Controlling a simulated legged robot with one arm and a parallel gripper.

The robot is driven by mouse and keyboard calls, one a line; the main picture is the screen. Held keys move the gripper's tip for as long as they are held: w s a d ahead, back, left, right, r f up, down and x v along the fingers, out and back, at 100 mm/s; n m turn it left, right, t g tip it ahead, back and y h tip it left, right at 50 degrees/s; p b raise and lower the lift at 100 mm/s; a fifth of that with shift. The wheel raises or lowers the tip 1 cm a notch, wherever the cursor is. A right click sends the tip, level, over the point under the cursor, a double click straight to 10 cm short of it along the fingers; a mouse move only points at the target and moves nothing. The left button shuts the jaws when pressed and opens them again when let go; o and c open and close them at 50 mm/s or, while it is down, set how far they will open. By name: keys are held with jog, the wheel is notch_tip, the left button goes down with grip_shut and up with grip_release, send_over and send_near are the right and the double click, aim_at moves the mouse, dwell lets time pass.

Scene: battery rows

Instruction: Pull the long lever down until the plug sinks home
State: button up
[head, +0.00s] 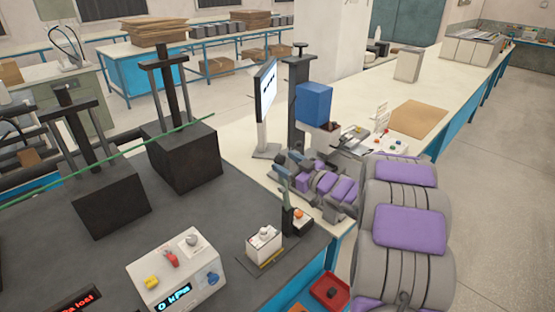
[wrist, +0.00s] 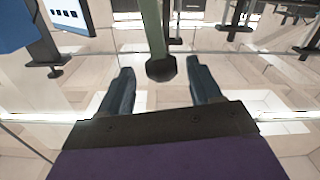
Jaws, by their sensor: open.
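The long lever (head: 284,185) is a grey-green bar standing nearly upright from a small dark mount at the table's right corner. In the wrist view the lever (wrist: 153,30) comes down from the top and ends in a dark knob (wrist: 161,69). My gripper (wrist: 160,82) is open, with one finger on each side of the knob and gaps on both sides. In the head view my gripper (head: 287,162) is at the lever's upper end.
A white control box (head: 175,272) with coloured knobs and a "0 kPa" display stands at the front. Two dark blocks with T-shaped posts (head: 183,155) stand on the left. A monitor (head: 265,95) and blue block (head: 314,104) stand behind my arm. A red tray (head: 330,291) is at lower right.

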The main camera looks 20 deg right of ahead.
aim_at(277, 158)
jog(key=shift+x, duration=2.3)
grip_shut()
